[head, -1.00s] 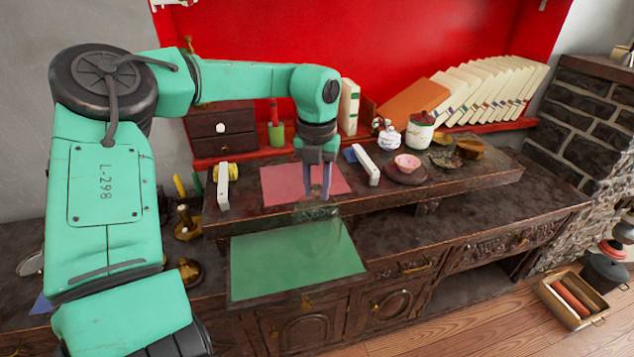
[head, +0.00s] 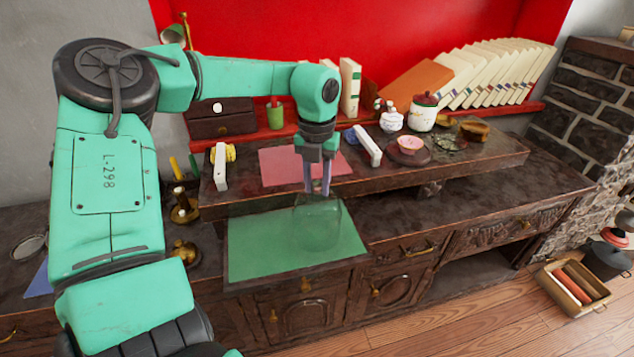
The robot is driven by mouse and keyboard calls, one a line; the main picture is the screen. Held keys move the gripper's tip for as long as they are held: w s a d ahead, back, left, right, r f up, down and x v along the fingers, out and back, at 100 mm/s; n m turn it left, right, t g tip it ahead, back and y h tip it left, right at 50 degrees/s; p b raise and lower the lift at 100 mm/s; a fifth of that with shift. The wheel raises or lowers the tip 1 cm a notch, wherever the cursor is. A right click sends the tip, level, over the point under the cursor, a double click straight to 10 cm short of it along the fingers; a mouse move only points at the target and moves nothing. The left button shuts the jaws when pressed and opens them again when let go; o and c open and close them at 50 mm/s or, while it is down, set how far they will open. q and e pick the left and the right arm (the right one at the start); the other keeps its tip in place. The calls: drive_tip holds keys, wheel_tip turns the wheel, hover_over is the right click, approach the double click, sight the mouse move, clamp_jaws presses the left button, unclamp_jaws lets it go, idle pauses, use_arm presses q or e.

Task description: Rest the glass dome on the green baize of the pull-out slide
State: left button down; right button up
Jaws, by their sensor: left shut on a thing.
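The clear glass dome (head: 318,224) hangs upright below my left gripper (head: 318,190). It shows over the back right part of the green baize (head: 262,252) of the pull-out slide. The gripper's fingers are shut on the dome's top. The dome is faint, and I cannot tell whether its lower rim touches the baize or is a little above it. The rest of the baize is bare. My right gripper is not in view.
The raised shelf behind holds a pink mat (head: 280,167), two white blocks, a pink bowl (head: 409,144) on a dark plate, and a lidded white jar (head: 423,112). Brass candlesticks (head: 184,207) stand left of the slide. The dark counter (head: 440,210) right of the slide is clear.

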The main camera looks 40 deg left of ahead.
use_arm(q)
drive_tip(key=shift+f+b, duration=0.35)
drive_tip(key=shift+f, duration=0.1)
unclamp_jaws()
idle(0.4)
drive_tip(key=shift+r+p, duration=2.05)
drive_tip(key=shift+r, duration=1)
